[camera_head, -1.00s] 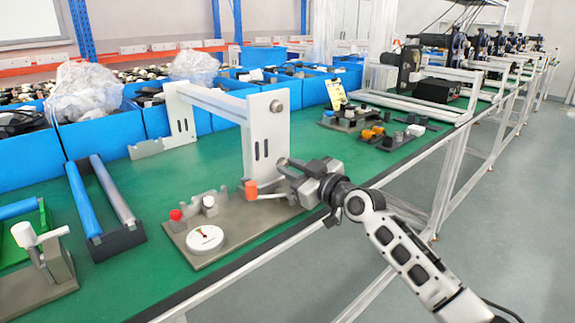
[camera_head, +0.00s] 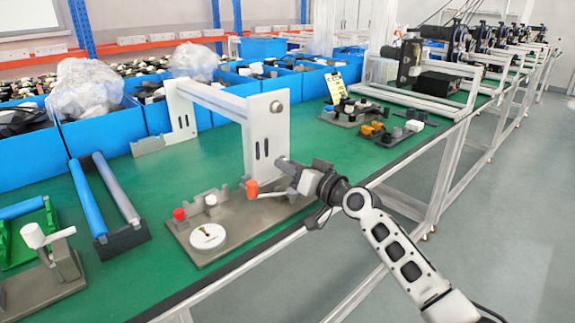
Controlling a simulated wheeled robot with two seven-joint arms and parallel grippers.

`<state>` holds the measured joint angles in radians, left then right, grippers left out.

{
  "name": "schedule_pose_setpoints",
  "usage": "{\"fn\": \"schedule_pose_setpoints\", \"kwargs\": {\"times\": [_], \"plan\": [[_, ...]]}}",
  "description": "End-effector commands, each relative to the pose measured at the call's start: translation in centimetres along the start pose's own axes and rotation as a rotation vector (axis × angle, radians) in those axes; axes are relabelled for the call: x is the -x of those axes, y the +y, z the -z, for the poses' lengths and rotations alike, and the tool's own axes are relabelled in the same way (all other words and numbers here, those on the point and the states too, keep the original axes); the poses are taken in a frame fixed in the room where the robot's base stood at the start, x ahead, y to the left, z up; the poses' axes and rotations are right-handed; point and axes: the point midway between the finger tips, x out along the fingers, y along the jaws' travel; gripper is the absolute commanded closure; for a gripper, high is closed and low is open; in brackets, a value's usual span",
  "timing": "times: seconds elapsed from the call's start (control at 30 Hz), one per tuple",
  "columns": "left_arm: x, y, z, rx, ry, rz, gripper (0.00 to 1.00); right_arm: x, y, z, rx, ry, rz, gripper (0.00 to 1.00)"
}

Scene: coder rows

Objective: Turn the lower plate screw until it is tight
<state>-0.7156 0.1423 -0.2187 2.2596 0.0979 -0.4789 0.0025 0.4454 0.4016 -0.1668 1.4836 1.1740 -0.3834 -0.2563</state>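The upright white plate (camera_head: 266,128) of the white frame stands on the green table, with a round grey fitting near its top and two dark slots lower down. My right gripper (camera_head: 284,176) is at the foot of this plate, on its right side. Its fingers point left toward the plate, and I cannot tell whether they are open or shut on something. The lower plate screw cannot be made out; the gripper covers that area. An orange-ended tool or lever (camera_head: 252,189) lies just left of and below the gripper. My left gripper is not in view.
A grey base plate (camera_head: 240,233) carries a white dial gauge (camera_head: 207,236) and a red knob (camera_head: 179,213). A roller stand (camera_head: 122,243) is to the left. Blue bins (camera_head: 104,134) line the back. The table's front edge runs under my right arm.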

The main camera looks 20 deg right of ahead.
Motion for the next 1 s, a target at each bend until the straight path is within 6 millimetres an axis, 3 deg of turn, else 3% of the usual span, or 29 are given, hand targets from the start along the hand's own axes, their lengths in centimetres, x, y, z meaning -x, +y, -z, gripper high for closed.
{"fn": "schedule_pose_setpoints", "kwargs": {"times": [0.07, 0.1, 0.13, 0.33, 0.4, 0.6, 1.0], "plan": [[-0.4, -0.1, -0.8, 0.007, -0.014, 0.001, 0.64, 0.0, 0.0, 0.0, 0.001, 0.000, 0.000, 0.65], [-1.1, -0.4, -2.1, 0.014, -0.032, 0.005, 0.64, 0.0, 0.1, -0.2, 0.021, 0.000, 0.000, 0.65], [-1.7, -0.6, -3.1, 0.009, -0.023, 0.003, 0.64, 0.0, 0.5, -0.9, 0.116, 0.001, 0.002, 0.65], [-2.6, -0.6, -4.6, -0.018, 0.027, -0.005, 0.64, 0.1, 0.6, -0.8, 0.681, 0.003, -0.001, 0.65], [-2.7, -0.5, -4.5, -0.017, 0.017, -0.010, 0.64, 0.0, 0.2, -0.3, 0.765, 0.001, 0.000, 0.65], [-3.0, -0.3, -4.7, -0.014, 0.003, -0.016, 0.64, 0.0, -0.1, 0.1, 0.858, 0.002, 0.000, 0.65], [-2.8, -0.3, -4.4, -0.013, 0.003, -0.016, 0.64, 0.0, -0.1, 0.1, 0.853, -0.001, 0.000, 0.65]]}}
